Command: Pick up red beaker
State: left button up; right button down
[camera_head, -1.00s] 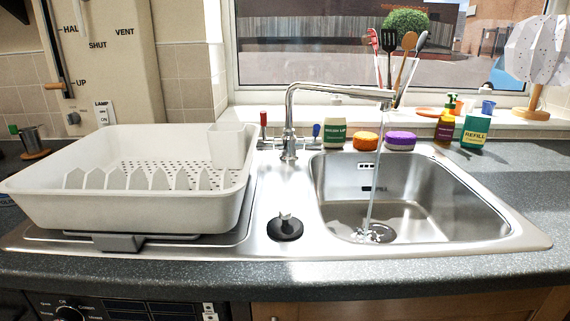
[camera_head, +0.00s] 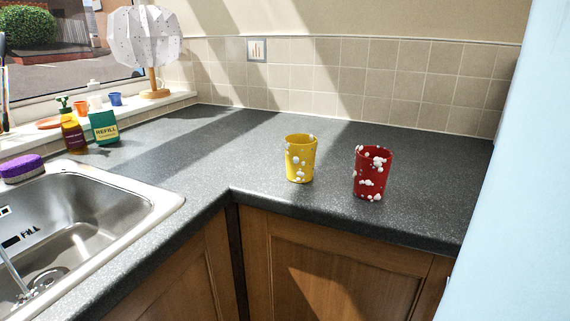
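The red beaker (camera_head: 372,174) stands upright on the dark speckled worktop, near its front edge and right of centre. White round blobs cover parts of its front and rim. A yellow beaker (camera_head: 300,158) with similar white blobs stands upright to its left, with a gap between them. Neither of my grippers shows in this view.
The steel sink (camera_head: 120,205) with running water is at lower left. A purple-topped sponge (camera_head: 22,168), a soap bottle (camera_head: 72,130) and a green refill box (camera_head: 104,127) stand behind it. A pale blue surface (camera_head: 520,190) bounds the right. The worktop behind the beakers is clear.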

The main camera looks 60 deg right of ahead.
aim_at(372, 164)
jog(key=z, duration=2.3)
jog(key=l, duration=0.1)
